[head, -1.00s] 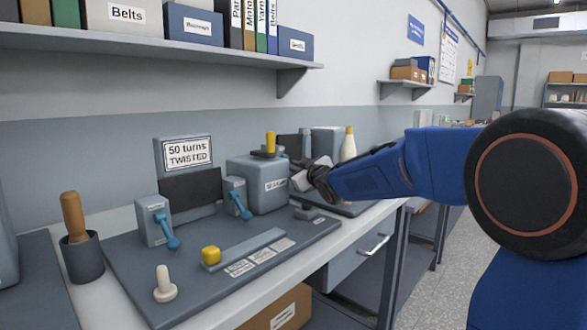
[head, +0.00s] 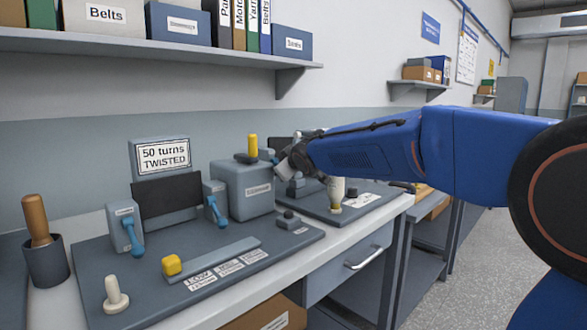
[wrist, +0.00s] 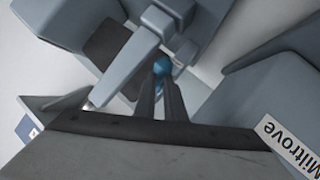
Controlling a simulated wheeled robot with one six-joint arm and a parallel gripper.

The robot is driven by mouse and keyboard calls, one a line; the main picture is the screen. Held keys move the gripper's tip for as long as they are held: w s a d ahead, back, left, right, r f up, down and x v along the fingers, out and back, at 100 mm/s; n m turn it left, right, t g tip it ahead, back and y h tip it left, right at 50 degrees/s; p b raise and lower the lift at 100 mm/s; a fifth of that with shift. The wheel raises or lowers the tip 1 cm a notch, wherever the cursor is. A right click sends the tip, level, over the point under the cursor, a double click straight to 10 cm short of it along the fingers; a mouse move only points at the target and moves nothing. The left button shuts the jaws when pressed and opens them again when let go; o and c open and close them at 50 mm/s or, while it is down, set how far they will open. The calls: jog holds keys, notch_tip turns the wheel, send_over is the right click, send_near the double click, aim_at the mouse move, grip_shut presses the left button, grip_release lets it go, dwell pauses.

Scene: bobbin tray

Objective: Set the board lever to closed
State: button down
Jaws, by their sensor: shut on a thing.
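My gripper (head: 283,168) is behind the right side of a grey box (head: 235,190) in the head view, near the wall. In the wrist view its two dark fingers (wrist: 161,88) are shut on a blue knob (wrist: 161,67), which looks like a lever's end. A pale grey bar beside the knob hides part of the surroundings. In the head view the gripped knob is not clearly visible. Two blue levers, a left one (head: 132,236) and a right one (head: 216,210), hang downward from grey blocks on the near board (head: 150,275), apart from my gripper.
A yellow-handled part (head: 252,146) stands on the grey box. A pale cone (head: 336,195) stands under my arm on another board. A yellow knob (head: 172,265) sits on a labelled slide, near a cream peg (head: 116,295). A box labelled Miltrove (wrist: 275,105) is close right in the wrist view.

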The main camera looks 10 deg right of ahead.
jog(key=shift+d+f, duration=0.3)
jog(key=shift+f, duration=0.1)
jog(key=c, duration=1.8)
grip_release()
jog(key=shift+d, duration=0.15)
jog(key=shift+r, duration=0.1)
jog(key=v, duration=1.7)
jog(key=shift+r, duration=0.4)
jog(key=shift+s, duration=0.1)
